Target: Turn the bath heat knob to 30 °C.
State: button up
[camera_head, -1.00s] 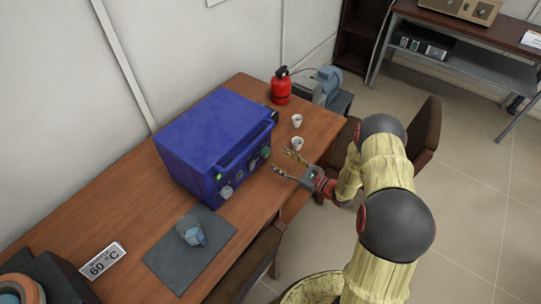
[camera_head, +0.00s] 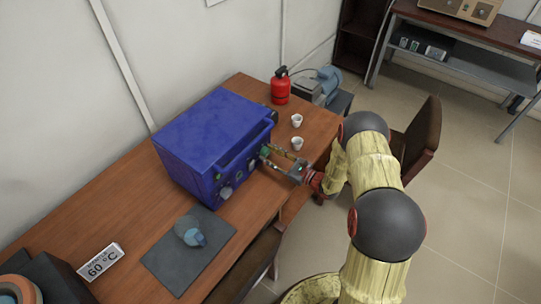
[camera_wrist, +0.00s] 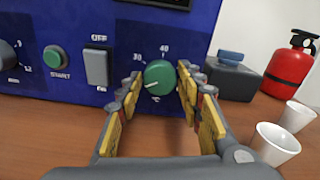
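The blue bath unit (camera_head: 213,135) stands on the wooden table. In the wrist view, its front panel (camera_wrist: 120,50) carries a round green knob (camera_wrist: 161,76) with 30 and 40 marked above it and °C below. The knob's white pointer line points left and slightly down, below the 30 mark. My gripper (camera_wrist: 161,88) is open, with one finger left of the knob and one right of it. Small gaps seem to show, so I see no clear grip. In the head view, my gripper (camera_head: 268,157) reaches the panel's right part, and its fingertips partly hide the knob.
Left of the knob are a grey OFF switch (camera_wrist: 96,67), a green START button (camera_wrist: 55,57) and a dark dial (camera_wrist: 8,56). Two white cups (camera_head: 297,121) and a red extinguisher (camera_head: 281,87) stand to the right.

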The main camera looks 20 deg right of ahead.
jog(key=c, duration=0.6)
jog(key=shift+c, duration=0.6)
jog(key=shift+m, duration=0.3)
jog(key=m+p, duration=0.1)
jog(key=m, duration=0.4)
jog(key=shift+m+p, duration=0.3)
jog(key=shift+p, duration=0.1)
jog(key=m+p, duration=0.1)
jog(key=m, duration=0.4)
jog(key=shift+m, duration=0.4)
jog(key=o, duration=1.2)
jog(key=shift+c, duration=0.2)
